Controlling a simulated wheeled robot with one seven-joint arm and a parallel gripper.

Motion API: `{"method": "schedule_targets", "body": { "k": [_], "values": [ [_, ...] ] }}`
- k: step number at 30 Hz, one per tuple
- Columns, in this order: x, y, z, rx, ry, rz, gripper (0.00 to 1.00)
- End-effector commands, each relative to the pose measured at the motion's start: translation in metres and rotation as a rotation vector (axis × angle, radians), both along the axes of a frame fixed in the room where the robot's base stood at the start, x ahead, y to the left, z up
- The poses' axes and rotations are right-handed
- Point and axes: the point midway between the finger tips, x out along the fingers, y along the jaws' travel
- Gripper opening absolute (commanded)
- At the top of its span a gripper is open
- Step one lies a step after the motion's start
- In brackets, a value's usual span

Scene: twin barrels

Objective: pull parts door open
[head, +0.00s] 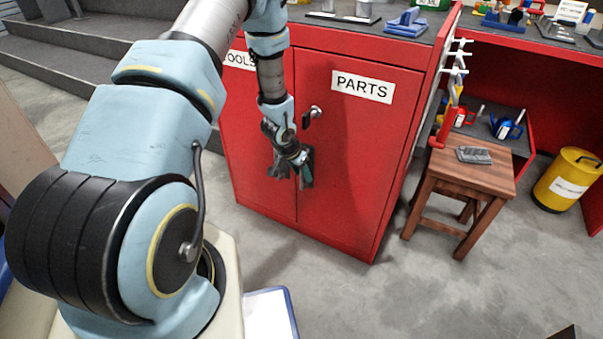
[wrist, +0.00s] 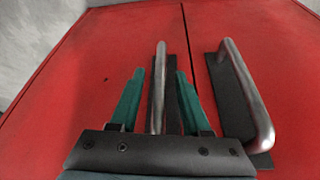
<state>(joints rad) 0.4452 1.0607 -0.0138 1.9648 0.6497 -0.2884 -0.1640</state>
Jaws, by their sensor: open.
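The red parts door (head: 355,150), marked by a white PARTS label (head: 362,86), is closed on the red cabinet. My gripper (head: 296,172) is at the door's handle, low beside the seam between the two doors. In the wrist view my gripper (wrist: 159,74) is open, with one green finger on each side of a metal bar handle (wrist: 160,105) on a dark plate. Whether the fingers touch the bar, I cannot tell. A second handle (wrist: 250,95) stands across the seam, right of my fingers. In the head view my gripper partly hides the handles.
A wooden stool (head: 470,172) stands right of the cabinet, and a yellow bin (head: 567,182) farther right. Grey floor (head: 400,290) in front of the parts door is clear.

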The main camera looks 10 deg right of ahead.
Motion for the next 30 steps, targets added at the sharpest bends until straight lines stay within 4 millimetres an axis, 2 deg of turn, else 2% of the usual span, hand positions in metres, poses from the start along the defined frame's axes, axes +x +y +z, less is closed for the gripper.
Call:
{"method": "schedule_targets", "body": {
  "k": [3,15,30],
  "values": [
    [0.0,0.0002,0.0003,0.0,0.0,0.0,0.45],
    [0.0,0.0002,0.0005,0.0,0.0,0.0,0.0],
    [-0.0001,0.0001,0.0005,0.0,0.0,0.0,0.0]
  ]
}}
